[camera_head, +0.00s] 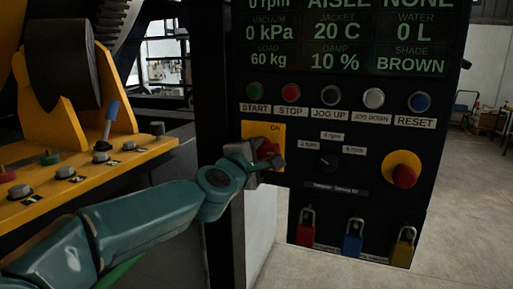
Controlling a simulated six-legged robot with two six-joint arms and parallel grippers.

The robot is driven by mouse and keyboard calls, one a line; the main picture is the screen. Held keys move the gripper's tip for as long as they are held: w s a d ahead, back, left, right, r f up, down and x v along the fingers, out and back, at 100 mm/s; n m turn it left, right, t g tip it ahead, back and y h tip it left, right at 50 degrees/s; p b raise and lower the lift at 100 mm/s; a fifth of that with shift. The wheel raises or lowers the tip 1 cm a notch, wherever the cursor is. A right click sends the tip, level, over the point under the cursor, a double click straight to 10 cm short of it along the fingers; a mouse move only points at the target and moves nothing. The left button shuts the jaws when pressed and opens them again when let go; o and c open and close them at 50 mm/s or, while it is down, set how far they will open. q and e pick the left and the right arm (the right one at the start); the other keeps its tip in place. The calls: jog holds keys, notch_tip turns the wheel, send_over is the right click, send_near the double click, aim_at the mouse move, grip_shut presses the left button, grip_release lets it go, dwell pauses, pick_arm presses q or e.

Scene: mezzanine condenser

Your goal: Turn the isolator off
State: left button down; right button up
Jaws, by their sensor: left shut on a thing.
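The isolator (251,130) is a yellow plate marked ON with a red handle, on the dark control panel below the START and STOP buttons. My left gripper (272,156) is at the isolator, shut on its red handle (268,148). The gripper covers much of the handle and the lower part of the plate, so the handle's exact angle is hard to tell. My right gripper is not in view.
The panel has a display (350,40), a row of buttons (331,95), a black selector knob (327,162) and a red emergency button on yellow (404,175). Red, blue (352,246) and yellow padlocks hang below. A yellow console (95,178) with a blue-handled lever stands left. Open floor lies right.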

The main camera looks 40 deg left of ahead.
pick_arm(q)
jog(key=m+p, duration=0.2)
jog(key=m, duration=0.3)
jog(key=shift+r+m, duration=0.1)
jog(key=shift+m, duration=0.2)
jog(key=m+p, duration=0.2)
jog(key=m, duration=0.3)
jog(key=shift+m, duration=0.3)
jog(key=c, duration=0.9)
grip_release()
jog(key=p+v, duration=0.1)
jog(key=v, duration=1.5)
jog(key=shift+s, duration=0.2)
